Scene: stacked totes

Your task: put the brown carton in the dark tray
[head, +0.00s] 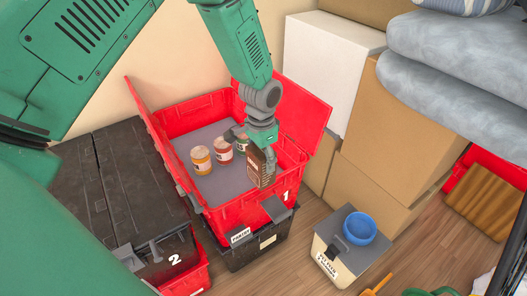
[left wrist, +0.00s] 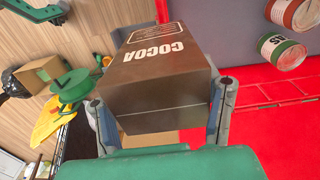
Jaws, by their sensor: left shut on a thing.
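The brown carton (head: 257,172), lettered COCOA in the left wrist view (left wrist: 160,72), is held by my left gripper (head: 264,158). The gripper's two fingers close on opposite sides of the carton in the left wrist view (left wrist: 162,118). In the head view the carton hangs at the front right wall of the open red tote (head: 238,215) marked 1, overlapping its rim. I cannot tell its exact height over the rim. I cannot pick out a dark tray for certain; a dark tote (head: 258,256) sits under the red one. My right gripper is not in view.
Several cans, one with a yellow label (head: 201,161) and one red (head: 223,151), stand in the red tote, whose lid flaps are up. A dark lidded tote (head: 120,190) stands left. A small bin (head: 345,262) with a blue bowl (head: 359,228) stands right. Cardboard boxes (head: 375,150) stand behind.

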